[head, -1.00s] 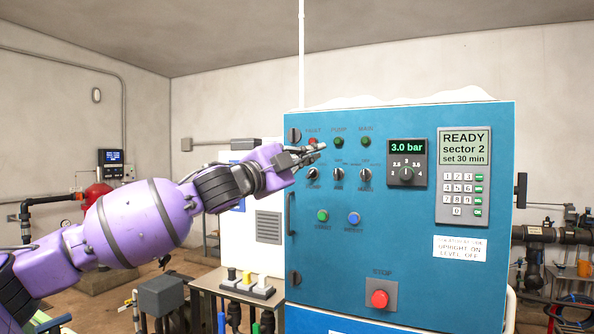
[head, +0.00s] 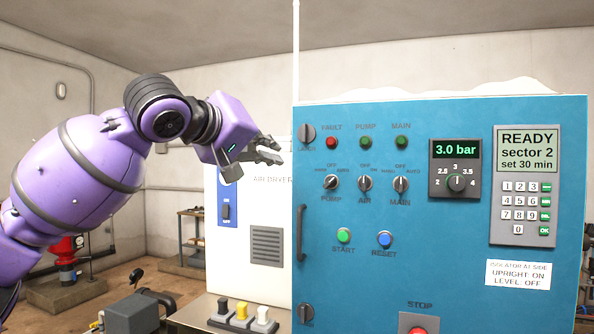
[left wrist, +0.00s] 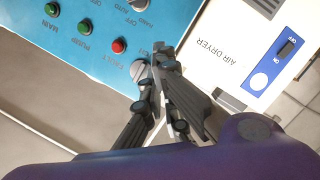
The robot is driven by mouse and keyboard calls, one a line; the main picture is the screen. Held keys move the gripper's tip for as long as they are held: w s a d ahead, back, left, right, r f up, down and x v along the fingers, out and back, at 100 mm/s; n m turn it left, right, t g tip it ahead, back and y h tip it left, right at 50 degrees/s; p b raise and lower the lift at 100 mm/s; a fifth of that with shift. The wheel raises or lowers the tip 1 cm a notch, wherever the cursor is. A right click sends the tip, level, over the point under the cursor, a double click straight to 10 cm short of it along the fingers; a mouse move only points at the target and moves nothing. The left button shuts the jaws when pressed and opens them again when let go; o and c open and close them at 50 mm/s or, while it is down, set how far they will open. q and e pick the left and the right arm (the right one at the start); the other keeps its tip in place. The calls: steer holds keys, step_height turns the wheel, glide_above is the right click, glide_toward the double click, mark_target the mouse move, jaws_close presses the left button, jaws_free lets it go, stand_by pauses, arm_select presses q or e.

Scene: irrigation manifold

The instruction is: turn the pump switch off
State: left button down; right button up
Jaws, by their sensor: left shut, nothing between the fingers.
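The pump switch (head: 331,183) is a small dark rotary knob with a light pointer, the leftmost of three in a row on the blue cabinet. OFF is marked above it and PUMP below. Its pointer seems tilted off upright, but is too small to read surely. My left gripper (head: 275,152) is shut and empty, left of the cabinet's front edge and above the switch's height, apart from the switch. My right gripper is not in view.
The air switch (head: 364,183) and main switch (head: 400,184) sit close to the right. Lamps, including the red fault lamp (head: 331,142), are above; start (head: 344,236) and reset (head: 384,239) buttons are below. A door handle (head: 301,233) and latch (head: 307,134) stand out at the left edge.

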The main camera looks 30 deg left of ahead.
mark_target(330, 182)
arm_select(q)
steer(key=shift+n, duration=0.5)
steer(key=w+b, duration=0.1)
steer(key=w, duration=0.1)
steer(key=w+f+b, duration=0.1)
steer(key=w, duration=0.2)
steer(key=w+f+b, duration=0.1)
steer(key=w+b, duration=0.1)
steer(key=shift+w+d, duration=0.25)
steer(key=shift+w, duration=0.15)
steer(key=shift+w+b, duration=0.4)
steer(key=shift+w, duration=0.5)
steer(key=shift+w+d+f, duration=0.15)
steer(key=shift+d+f, duration=0.65)
steer(key=shift+d, duration=0.15)
steer(key=shift+d+f, duration=0.3)
steer(key=shift+d, duration=0.15)
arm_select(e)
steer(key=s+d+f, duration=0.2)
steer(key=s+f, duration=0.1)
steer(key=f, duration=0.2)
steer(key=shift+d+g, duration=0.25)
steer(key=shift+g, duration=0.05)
arm_select(q)
steer(key=shift+f, duration=0.15)
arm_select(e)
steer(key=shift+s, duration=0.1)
